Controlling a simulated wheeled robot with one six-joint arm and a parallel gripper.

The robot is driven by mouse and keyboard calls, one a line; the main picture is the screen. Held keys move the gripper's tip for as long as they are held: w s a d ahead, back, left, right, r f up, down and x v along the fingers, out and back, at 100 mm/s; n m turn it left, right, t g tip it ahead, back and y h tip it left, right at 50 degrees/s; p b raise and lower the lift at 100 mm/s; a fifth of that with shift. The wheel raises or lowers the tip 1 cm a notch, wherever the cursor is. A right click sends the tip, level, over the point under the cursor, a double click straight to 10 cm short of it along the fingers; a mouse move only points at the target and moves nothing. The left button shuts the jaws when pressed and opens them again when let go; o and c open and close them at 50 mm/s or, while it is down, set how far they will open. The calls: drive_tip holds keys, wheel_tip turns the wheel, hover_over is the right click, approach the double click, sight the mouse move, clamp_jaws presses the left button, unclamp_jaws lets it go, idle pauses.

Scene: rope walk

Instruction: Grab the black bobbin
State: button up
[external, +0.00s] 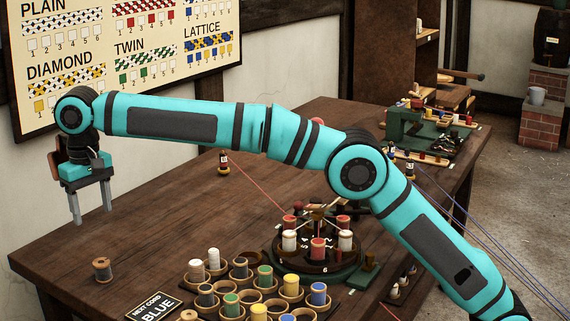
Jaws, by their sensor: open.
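A dark bobbin (102,270) with wooden ends and near-black thread stands upright and alone on the table (150,237) at the left. My gripper (93,215) points down above the table, with its two grey fingers apart and nothing between them. In the picture its fingertips are above the bobbin; how far apart they are in depth is hard to tell. Other dark bobbins stand in the bobbin rack, one at its left side (206,294) and one further back (240,267).
The rack also holds white (213,259), green (265,276), yellow (291,284) and blue (318,293) bobbins. A sign (154,308) reads "NEXT CORD BLUE". A round braiding stand (318,270) with red and white bobbins is right of the rack. The table's left part is mostly clear.

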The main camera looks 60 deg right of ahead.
sight(102, 264)
wheel_tip(102, 264, down, 15)
drive_tip(key=shift+r, duration=0.2)
drive_tip(key=c, duration=1.1)
